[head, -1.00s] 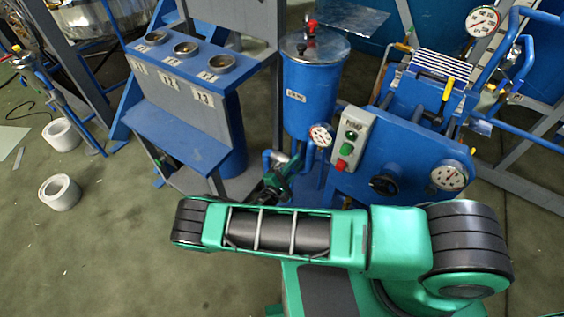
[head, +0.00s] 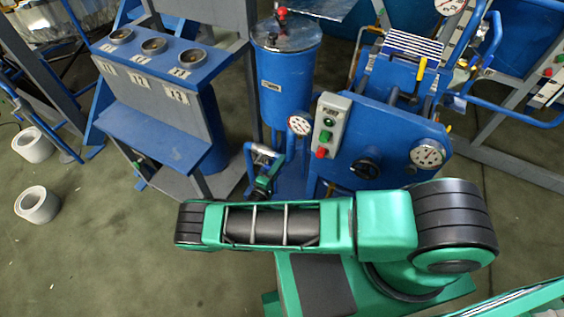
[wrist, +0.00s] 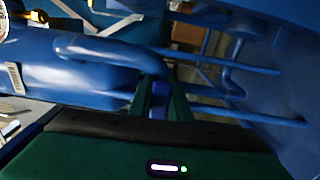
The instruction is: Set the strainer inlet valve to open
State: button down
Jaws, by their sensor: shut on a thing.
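A blue cylindrical vessel (head: 286,85) with a metal lid and a red-topped fitting stands at the centre of the head view; its label is too small to read. Blue pipework with a silver fitting (head: 264,152) sits below it. My gripper (head: 266,174) is at this pipework, low beside the vessel, partly behind my arm. In the wrist view, my gripper's dark green fingers (wrist: 161,101) are closed on a narrow blue piece (wrist: 158,104), which looks like a valve handle. Its exact angle and the valve body are hidden.
A blue panel with a control box (head: 329,126), a black handwheel (head: 366,168) and a gauge (head: 428,154) stands close on the right. A grey-blue stand (head: 150,80) is on the left. A curved blue pipe (wrist: 110,48) runs close to my fingers. Floor at left is mostly free.

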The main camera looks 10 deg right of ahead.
jog(key=shift+f, duration=0.1)
jog(key=c, duration=1.6)
grip_release()
jog(key=shift+c, duration=0.2)
jog(key=v, duration=1)
jog(key=shift+s+a, duration=0.2)
jog(key=shift+a, duration=0.1)
